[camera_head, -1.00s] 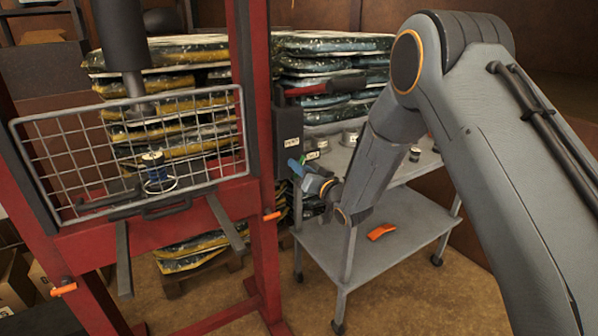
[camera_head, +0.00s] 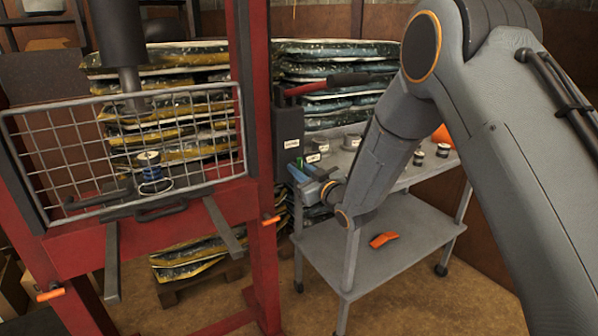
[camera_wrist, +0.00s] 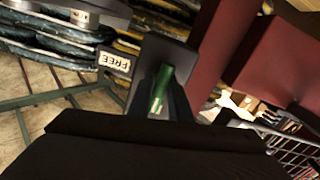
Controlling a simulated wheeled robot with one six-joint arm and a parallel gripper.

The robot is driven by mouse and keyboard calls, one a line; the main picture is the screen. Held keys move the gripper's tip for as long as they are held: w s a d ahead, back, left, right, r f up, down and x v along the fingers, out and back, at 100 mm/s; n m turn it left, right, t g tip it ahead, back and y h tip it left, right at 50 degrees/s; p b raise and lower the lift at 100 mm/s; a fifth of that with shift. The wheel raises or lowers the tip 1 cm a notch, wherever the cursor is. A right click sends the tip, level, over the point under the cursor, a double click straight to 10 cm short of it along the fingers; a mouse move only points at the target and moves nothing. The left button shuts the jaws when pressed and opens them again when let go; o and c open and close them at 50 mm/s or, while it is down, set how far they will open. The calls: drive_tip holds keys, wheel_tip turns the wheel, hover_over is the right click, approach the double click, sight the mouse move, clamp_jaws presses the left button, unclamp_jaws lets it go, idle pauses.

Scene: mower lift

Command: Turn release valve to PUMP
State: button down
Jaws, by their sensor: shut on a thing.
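The release valve's green lever (camera_wrist: 160,88) shows in the wrist view between the dark fingers of my gripper (camera_wrist: 162,98), which is shut on it. A label reading FREE (camera_wrist: 115,63) is beside the lever. In the head view my gripper (camera_head: 304,170) is at the lower end of the dark pump block (camera_head: 288,128) on the red press's right post. Two pale labels are near there; one is on the block (camera_head: 291,143). They are too small to read. The valve body is mostly hidden behind my gripper, and no PUMP label is legible.
The red press frame (camera_head: 258,90) with its wire guard (camera_head: 60,150) stands at left.

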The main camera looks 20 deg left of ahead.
idle(0.4)
drive_tip(key=c, duration=1.8)
unclamp_jaws()
drive_tip(key=b+v, duration=0.1)
drive_tip(key=v, duration=0.7)
